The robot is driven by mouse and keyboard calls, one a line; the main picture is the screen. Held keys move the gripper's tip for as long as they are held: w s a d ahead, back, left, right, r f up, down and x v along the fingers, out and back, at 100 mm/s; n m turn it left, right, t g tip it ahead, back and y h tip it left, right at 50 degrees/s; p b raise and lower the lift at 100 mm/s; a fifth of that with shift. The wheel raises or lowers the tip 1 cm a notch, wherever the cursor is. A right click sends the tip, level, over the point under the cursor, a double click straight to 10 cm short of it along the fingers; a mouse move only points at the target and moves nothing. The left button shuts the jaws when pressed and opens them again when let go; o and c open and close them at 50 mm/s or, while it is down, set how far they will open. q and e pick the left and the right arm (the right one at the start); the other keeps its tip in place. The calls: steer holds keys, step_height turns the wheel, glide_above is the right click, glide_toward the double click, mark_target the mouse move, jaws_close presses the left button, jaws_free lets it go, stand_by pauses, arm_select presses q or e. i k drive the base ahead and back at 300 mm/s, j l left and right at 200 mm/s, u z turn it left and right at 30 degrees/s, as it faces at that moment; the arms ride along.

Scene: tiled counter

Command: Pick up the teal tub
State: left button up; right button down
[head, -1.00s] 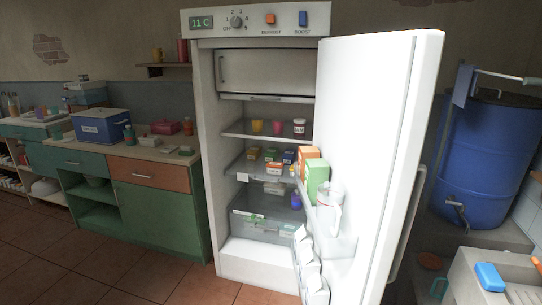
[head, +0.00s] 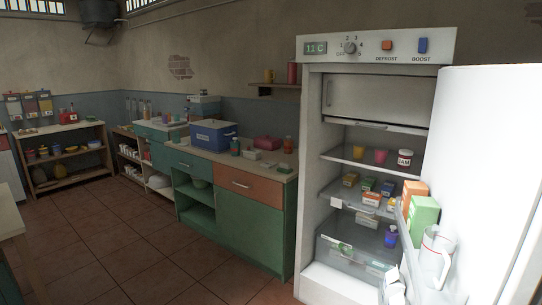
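I cannot make out a teal tub for certain in the head view. The open fridge (head: 312,170) stands at the right, with small boxes and cups on its shelves. Neither of my grippers is in view.
The fridge door (head: 485,170) swings out at the right and blocks that side. Green cabinets (head: 241,225) with a worktop line the back wall. A shelf unit (head: 70,170) stands far left, a table edge (head: 10,222) nearer. The tiled floor (head: 140,245) between is clear.

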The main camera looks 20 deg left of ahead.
mark_target(235, 149)
steer(key=i+j, duration=0.55)
steer(key=j, duration=0.25)
steer(key=i+j+z, duration=0.1)
steer(key=i+j, duration=0.45)
steer(key=j, duration=0.25)
steer(key=i+j, duration=0.3)
steer(key=j+z, duration=0.05)
steer(key=j, duration=0.05)
